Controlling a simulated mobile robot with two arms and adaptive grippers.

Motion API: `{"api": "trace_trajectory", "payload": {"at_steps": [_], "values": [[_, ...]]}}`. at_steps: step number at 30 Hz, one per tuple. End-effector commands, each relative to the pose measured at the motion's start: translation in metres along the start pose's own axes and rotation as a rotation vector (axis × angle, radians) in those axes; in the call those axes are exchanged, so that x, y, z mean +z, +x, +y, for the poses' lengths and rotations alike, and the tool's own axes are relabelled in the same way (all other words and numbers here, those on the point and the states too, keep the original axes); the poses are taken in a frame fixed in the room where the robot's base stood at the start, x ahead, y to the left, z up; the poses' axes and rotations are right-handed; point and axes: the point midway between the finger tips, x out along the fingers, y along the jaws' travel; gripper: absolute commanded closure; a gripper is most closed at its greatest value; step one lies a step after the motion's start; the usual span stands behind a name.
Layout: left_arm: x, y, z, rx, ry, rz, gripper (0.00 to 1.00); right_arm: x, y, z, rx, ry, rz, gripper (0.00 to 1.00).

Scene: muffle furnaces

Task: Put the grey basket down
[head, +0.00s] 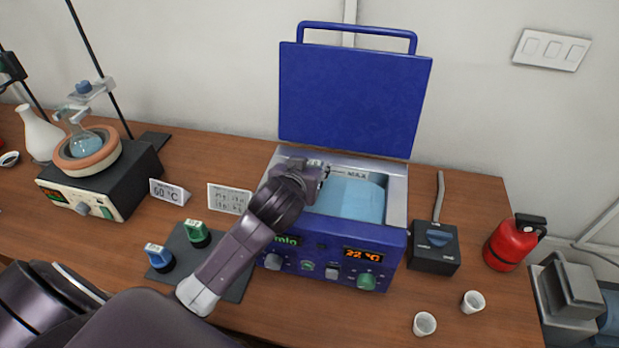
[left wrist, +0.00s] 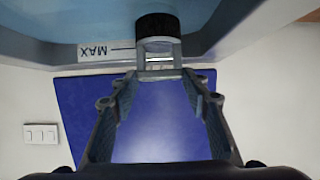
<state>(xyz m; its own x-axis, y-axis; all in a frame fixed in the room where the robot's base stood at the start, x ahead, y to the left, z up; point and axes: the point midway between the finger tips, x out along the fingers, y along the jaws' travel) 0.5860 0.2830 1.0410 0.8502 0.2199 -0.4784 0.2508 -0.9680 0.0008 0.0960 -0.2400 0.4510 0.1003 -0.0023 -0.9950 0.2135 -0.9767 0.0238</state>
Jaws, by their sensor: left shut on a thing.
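The blue water bath (head: 330,240) stands with its lid (head: 352,95) raised and light blue water (head: 350,198) inside. My left gripper (head: 318,176) is over the back left part of the opening, close to the inner back wall with the MAX mark. In the left wrist view my left gripper (left wrist: 160,74) is shut on a small grey part with a black end (left wrist: 157,45), seemingly the handle of the grey basket. The basket's body cannot be made out in either view. My right gripper is not in view.
A black control box (head: 435,248), a red canister (head: 510,245) and two white cups (head: 425,323) (head: 473,302) are right of the bath. Two small coloured-top items (head: 197,233) (head: 159,257) stand on a dark mat to the left. A flask heater (head: 90,175) is farther left.

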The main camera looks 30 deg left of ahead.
Motion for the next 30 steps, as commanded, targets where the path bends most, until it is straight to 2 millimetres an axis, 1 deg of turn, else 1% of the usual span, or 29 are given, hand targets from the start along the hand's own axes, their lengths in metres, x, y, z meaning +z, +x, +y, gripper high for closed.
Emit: {"api": "trace_trajectory", "payload": {"at_steps": [1,3,6,10,16,22,23,27,30], "values": [[0.002,0.001,0.000,0.000,0.001,0.001,0.98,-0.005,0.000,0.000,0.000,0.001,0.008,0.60],[0.009,0.004,0.000,0.000,0.002,-0.001,0.98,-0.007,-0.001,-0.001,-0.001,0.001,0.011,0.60],[0.023,0.012,0.000,-0.001,0.003,-0.003,0.98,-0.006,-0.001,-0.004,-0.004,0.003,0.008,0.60],[0.037,0.020,0.000,0.000,0.001,-0.001,0.98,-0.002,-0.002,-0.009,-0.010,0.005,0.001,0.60],[0.040,0.022,0.000,0.001,0.000,0.002,0.98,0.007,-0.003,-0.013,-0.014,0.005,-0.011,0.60],[0.042,0.023,0.000,0.001,0.000,0.001,0.98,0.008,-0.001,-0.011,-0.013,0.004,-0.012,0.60],[0.043,0.023,0.000,0.000,0.000,0.000,0.56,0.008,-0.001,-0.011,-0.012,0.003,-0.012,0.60],[0.042,0.023,0.000,0.000,0.000,0.000,0.41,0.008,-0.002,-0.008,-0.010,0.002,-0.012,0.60],[0.042,0.023,0.000,0.000,0.000,0.000,0.40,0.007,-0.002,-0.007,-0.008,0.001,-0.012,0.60]]}}
